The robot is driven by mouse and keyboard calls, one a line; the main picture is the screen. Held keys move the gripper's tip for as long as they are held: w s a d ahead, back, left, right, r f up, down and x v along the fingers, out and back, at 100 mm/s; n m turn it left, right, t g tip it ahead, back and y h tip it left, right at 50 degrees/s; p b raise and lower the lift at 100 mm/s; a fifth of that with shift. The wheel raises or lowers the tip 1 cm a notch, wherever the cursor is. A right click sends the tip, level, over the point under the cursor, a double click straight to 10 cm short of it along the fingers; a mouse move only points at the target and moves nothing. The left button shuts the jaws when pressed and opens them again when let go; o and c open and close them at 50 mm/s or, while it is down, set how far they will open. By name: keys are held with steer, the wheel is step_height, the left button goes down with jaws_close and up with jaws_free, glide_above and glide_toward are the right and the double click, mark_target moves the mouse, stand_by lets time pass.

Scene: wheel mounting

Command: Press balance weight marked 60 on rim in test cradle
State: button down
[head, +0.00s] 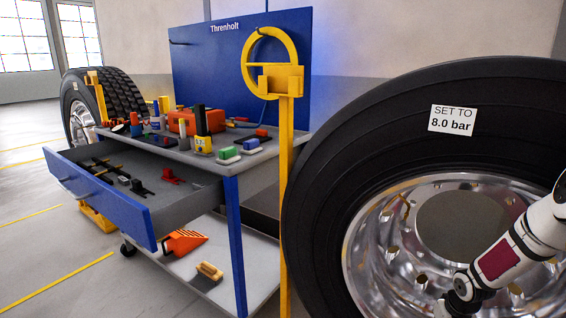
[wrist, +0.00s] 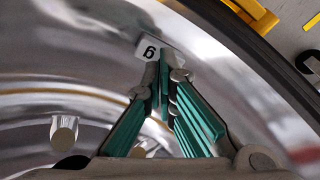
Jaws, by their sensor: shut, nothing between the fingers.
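My gripper (wrist: 160,92) is shut, with its green-padded fingers together at the tips. In the wrist view its tips are at a small white block (wrist: 148,50) on the silvery rim (wrist: 60,30). One digit shows on the block, like a 6; the fingertips cover the rest of the face. The block looks seated against the rim, but I cannot tell how firmly. In the head view my white arm reaches down in front of the polished rim (head: 375,250) of the big tyre (head: 330,160) at the right. The fingertips are not clear there.
A blue and grey workbench (head: 190,155) with an open drawer (head: 100,215) stands at the left, holding several tools and coloured blocks. A yellow post (head: 286,190) with a ring stands between bench and tyre. Another wheel (head: 120,95) is at the back left. Open floor lies at the left.

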steer(key=shift+f+b, duration=0.4)
steer(key=shift+f, duration=0.25)
stand_by(0.4)
steer(key=shift+r+p, duration=2.05)
steer(key=shift+r, duration=0.5)
